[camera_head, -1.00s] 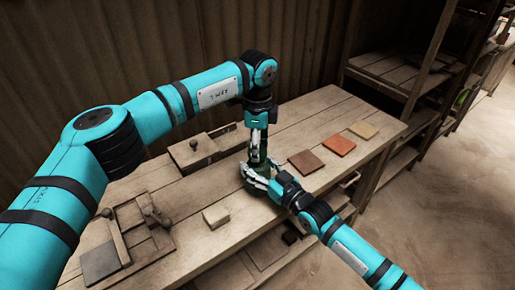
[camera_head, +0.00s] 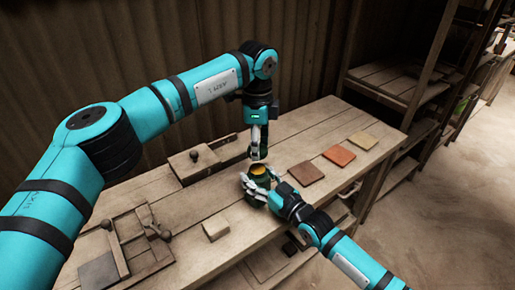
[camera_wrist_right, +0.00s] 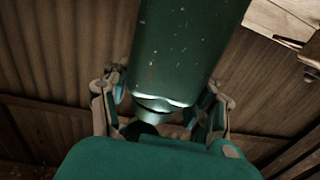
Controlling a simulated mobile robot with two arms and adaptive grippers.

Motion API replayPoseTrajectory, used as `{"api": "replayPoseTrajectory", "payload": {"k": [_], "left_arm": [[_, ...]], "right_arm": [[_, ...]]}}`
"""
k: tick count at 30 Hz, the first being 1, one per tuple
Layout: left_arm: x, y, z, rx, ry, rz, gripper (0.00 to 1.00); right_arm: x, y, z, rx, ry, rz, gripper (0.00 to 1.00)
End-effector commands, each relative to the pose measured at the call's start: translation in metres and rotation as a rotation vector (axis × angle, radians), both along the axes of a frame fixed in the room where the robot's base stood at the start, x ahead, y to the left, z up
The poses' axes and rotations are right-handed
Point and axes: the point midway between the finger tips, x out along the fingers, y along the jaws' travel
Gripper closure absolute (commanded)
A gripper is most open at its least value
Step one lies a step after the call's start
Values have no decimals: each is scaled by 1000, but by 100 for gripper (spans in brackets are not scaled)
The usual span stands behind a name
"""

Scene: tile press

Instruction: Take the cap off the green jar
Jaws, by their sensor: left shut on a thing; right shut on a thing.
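The green jar (camera_head: 257,186) stands on the bench, and its open top shows an orange-yellow inside. My right gripper (camera_head: 255,190) is shut around the jar's side, coming from the lower right. In the right wrist view the jar (camera_wrist_right: 185,50) is a large dark green cylinder between the fingers of my right gripper (camera_wrist_right: 165,105). My left gripper (camera_head: 257,154) points down just above the jar's mouth. It is shut on the dark cap, which is mostly hidden by the fingers and is apart from the jar.
Brown (camera_head: 306,173), orange (camera_head: 339,155) and yellow (camera_head: 363,140) tiles lie right of the jar. A pale block (camera_head: 215,229) lies at the front. A wooden box with a knob (camera_head: 193,166) stands behind left, and a wooden frame (camera_head: 125,245) lies at far left. Shelves stand at right.

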Motion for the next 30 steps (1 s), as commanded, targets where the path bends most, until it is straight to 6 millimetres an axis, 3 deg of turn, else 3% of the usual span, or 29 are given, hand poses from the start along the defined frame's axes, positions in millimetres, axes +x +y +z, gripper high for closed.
{"api": "replayPoseTrajectory", "payload": {"k": [1,2,8,20,30], "left_arm": [[0,0,0,0,0,0,92],[0,0,0,0,0,0,92],[0,0,0,0,0,0,92],[0,0,0,0,0,0,92],[0,0,0,0,0,0,92]], "right_arm": [[0,0,0,-1,1,0,100],[0,0,0,-1,1,0,40],[0,0,0,-1,1,0,13],[-7,-6,-1,-1,2,-1,13],[-60,-50,-2,-3,2,-1,13]]}}
